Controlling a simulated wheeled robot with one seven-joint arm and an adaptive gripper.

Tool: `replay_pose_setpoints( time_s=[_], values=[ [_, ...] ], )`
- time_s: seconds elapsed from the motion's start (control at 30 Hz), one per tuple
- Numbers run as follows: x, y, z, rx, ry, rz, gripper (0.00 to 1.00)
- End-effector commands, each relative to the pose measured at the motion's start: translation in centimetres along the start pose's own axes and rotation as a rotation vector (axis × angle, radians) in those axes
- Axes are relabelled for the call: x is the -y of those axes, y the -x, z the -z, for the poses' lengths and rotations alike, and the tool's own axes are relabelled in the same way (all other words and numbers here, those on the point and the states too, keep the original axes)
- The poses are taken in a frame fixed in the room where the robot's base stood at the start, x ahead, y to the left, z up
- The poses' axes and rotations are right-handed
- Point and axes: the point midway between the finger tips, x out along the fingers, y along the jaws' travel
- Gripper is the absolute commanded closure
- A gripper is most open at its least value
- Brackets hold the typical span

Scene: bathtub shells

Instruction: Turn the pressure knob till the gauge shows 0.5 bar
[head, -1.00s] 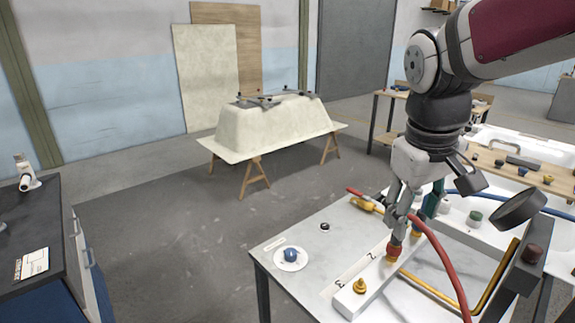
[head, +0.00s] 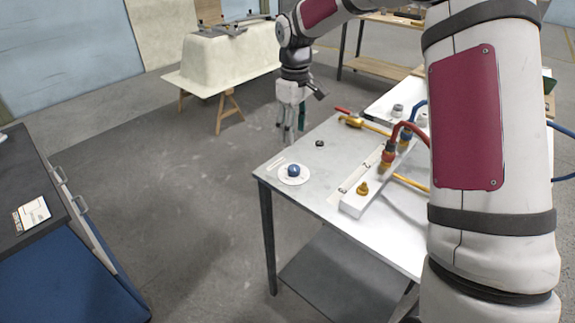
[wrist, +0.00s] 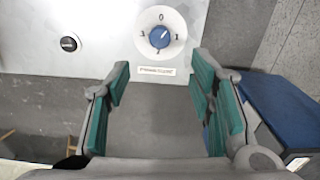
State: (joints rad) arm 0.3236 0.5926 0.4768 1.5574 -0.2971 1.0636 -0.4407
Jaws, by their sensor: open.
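A blue knob (head: 293,170) sits on a round white dial plate (head: 303,181) at the near left corner of the white table. In the wrist view the blue knob (wrist: 159,37) is straight ahead, beyond the fingertips, among the numbers 0, 1, 2 and 3. Its pale mark appears to point between 0 and 1. My gripper (head: 291,133) hangs near the table's left edge, apart from the knob. In the wrist view my gripper (wrist: 161,65) is open and empty, with green finger pads. I cannot make out a gauge or its reading; my arm hides the table's right part.
A small black round piece (head: 320,143) lies near the knob. A bathtub shell (head: 228,52) stands on trestles at the back. A dark-topped cabinet (head: 22,175) is left.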

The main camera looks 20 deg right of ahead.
Motion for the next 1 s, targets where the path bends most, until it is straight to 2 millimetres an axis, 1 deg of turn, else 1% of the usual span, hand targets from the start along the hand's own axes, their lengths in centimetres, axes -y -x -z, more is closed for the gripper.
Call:
replay_pose_setpoints(
  time_s=[0.03,0.4,0.6,0.8,1.0],
  values=[
    [0.1,-0.9,-0.1,0.004,0.0,0.004,0.51],
    [0.1,-8.0,-0.1,0.003,0.001,0.003,0.51],
    [0.1,-11.0,-0.1,0.002,0.0,0.002,0.51],
    [0.1,-12.4,-0.1,0.001,0.0,0.0,0.51],
    [0.1,-12.6,-0.1,0.001,0.0,0.0,0.51]
  ],
)
